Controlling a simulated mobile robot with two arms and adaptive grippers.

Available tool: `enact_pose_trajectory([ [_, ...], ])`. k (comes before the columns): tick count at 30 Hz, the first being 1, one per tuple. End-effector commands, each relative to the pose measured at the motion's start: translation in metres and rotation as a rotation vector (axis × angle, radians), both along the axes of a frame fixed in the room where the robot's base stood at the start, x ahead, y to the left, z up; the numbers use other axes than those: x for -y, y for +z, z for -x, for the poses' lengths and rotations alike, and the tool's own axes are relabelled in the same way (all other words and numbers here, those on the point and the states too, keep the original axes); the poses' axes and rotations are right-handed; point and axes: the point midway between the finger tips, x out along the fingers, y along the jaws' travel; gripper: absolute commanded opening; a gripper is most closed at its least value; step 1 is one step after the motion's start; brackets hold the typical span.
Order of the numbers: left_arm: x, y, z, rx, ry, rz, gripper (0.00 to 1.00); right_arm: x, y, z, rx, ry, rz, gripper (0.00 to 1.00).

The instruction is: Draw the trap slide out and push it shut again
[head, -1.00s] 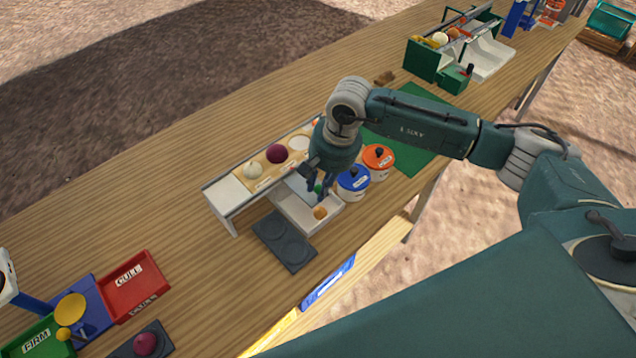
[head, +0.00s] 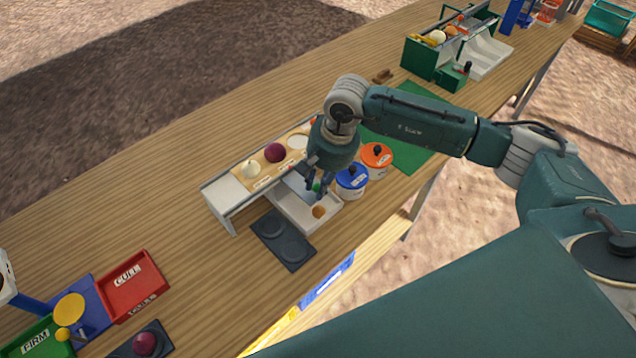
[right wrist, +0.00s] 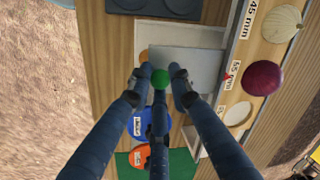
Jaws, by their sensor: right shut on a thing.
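The trap slide (right wrist: 190,62) is a flat grey plate over the white catch tray (right wrist: 145,32) in the right wrist view. It also shows in the head view (head: 297,181), partly hidden by my gripper. Its green knob (right wrist: 160,78) sits between the fingertips of my right gripper (right wrist: 162,80). In the head view my right gripper (head: 317,186) is shut on the green knob, above the tray at the front of the sizing rack. A small orange onion (head: 318,212) lies in the tray. My left gripper is not in view.
The rack's top (head: 228,188) carries a white onion (head: 251,169) and a purple onion (head: 275,152). A blue-lidded pot (head: 352,177) and an orange-lidded pot (head: 377,155) stand close to the right of my gripper. A dark double-dished plate (head: 283,240) lies in front of the rack.

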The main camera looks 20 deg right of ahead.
Motion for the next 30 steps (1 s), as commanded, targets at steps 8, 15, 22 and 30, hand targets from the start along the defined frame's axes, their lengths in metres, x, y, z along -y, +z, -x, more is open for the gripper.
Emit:
enact_pose_trajectory([
  [8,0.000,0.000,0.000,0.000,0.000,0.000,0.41,0.002,-0.001,0.001,-0.004,-0.001,0.004,0.00],
  [15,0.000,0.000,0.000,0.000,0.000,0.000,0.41,0.002,-0.001,0.002,-0.005,-0.001,0.005,0.00],
  [22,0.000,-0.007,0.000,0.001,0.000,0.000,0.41,-0.001,-0.003,-0.007,-0.003,-0.002,0.004,0.00],
  [30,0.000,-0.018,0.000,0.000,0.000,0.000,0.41,-0.007,-0.002,-0.023,0.001,-0.002,0.003,0.00],
])
